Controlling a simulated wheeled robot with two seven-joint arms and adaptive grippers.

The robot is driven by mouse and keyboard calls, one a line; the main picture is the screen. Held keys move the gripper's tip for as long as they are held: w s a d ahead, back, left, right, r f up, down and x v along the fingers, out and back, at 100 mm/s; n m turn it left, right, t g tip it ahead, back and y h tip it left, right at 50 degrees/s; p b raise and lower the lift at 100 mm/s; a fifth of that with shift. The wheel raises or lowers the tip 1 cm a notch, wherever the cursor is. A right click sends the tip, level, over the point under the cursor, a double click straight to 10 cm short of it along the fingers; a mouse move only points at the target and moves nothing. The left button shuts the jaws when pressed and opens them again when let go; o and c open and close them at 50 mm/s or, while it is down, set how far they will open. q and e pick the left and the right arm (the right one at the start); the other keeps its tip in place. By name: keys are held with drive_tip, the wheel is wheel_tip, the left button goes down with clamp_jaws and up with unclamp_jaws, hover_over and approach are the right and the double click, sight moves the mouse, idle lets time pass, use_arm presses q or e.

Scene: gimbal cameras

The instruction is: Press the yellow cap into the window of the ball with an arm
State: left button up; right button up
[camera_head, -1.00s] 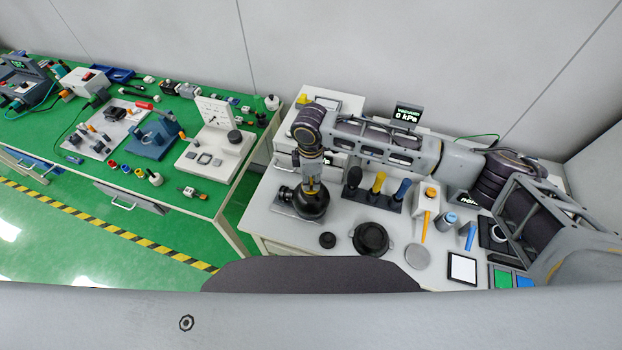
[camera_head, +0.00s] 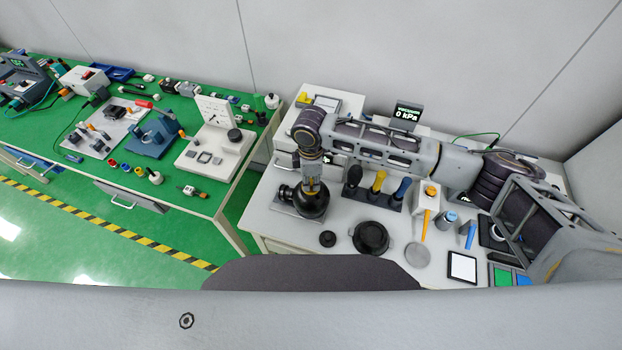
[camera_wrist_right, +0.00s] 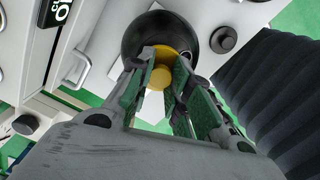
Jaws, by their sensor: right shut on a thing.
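The black ball (camera_head: 314,206) stands on a grey plate at the left part of the white table. A short black port sticks out at its left side. My right gripper (camera_head: 311,183) points down at the top of the ball. In the right wrist view it is shut on the yellow cap (camera_wrist_right: 161,76), with one green-padded finger on each side. The cap lies over the black ball (camera_wrist_right: 150,32) there, at or very near its surface. I cannot tell whether it sits in the window, which the cap and fingers hide. My left gripper is not in view.
A holder with black, yellow and blue handles (camera_head: 378,190) stands right of the ball. A black round lidded piece (camera_head: 371,238) and a small black knob (camera_head: 328,239) lie in front. A vacuum display (camera_head: 407,114) stands behind my right arm. A green bench (camera_head: 60,128) is at left.

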sight(311, 182)
drive_tip(key=shift+f, duration=0.2)
drive_tip(key=o, duration=0.8)
drive_tip(key=shift+r, duration=0.1)
drive_tip(key=shift+r, duration=5.9)
drive_tip(key=shift+f, duration=0.1)
